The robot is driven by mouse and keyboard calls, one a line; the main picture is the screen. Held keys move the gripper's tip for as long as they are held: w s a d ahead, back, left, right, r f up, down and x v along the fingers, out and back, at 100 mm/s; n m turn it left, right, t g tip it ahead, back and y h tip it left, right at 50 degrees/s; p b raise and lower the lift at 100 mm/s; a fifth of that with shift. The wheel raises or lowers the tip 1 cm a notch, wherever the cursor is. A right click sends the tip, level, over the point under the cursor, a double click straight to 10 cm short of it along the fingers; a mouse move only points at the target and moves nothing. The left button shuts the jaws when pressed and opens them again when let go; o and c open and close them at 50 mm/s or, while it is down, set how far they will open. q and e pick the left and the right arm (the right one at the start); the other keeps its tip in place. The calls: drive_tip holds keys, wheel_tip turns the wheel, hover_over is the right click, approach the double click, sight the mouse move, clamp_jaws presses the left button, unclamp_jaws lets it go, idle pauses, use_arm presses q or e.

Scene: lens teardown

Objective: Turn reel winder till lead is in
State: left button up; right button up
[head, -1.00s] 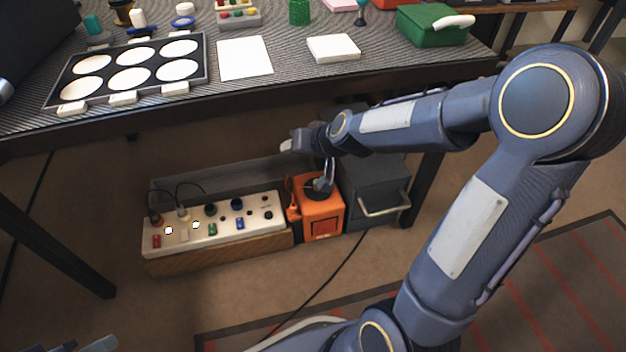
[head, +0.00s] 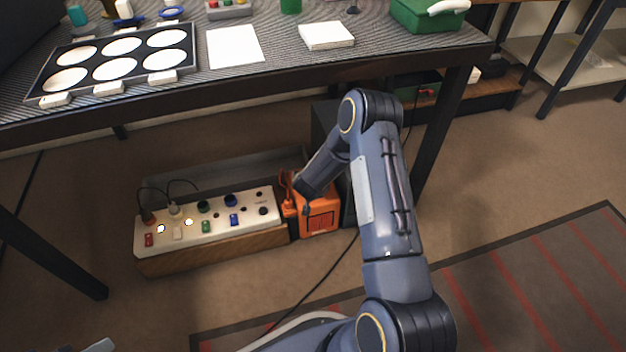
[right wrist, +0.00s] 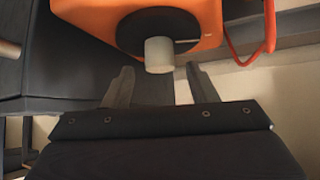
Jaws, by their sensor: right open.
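The orange reel (head: 320,219) stands on the floor under the bench, at the right end of the power panel; my right arm covers part of it in the head view. In the right wrist view the orange housing (right wrist: 208,18) carries a black round disc with a grey knob (right wrist: 159,55), the winder. My right gripper (right wrist: 158,80) is open, its two fingers either side of the knob's line and just short of it. An orange lead (right wrist: 262,40) loops at the right there. A bit of my left gripper (head: 98,346) shows at the bottom left edge, its jaws unclear.
The white power panel (head: 184,241) with switches and plugs sits left of the reel. A dark grey cabinet (head: 325,125) is behind my arm at its right. The bench edge (head: 300,83) overhangs. A black cable (head: 318,284) runs across the floor.

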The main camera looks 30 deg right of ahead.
drive_tip(key=b+x, duration=0.1)
drive_tip(key=x, duration=0.2)
drive_tip(key=shift+w+f, duration=0.1)
drive_tip(key=shift+f, duration=0.05)
drive_tip(key=shift+c, duration=0.3)
drive_tip(key=c, duration=0.9)
drive_tip(key=shift+r+m+p, duration=0.3)
drive_tip(key=shift+p, duration=0.45)
drive_tip(key=shift+m+g+h+p, duration=0.3)
drive_tip(key=shift+h+p, duration=0.1)
drive_tip(key=shift+f, duration=0.15)
drive_tip(key=shift+d+f, duration=0.1)
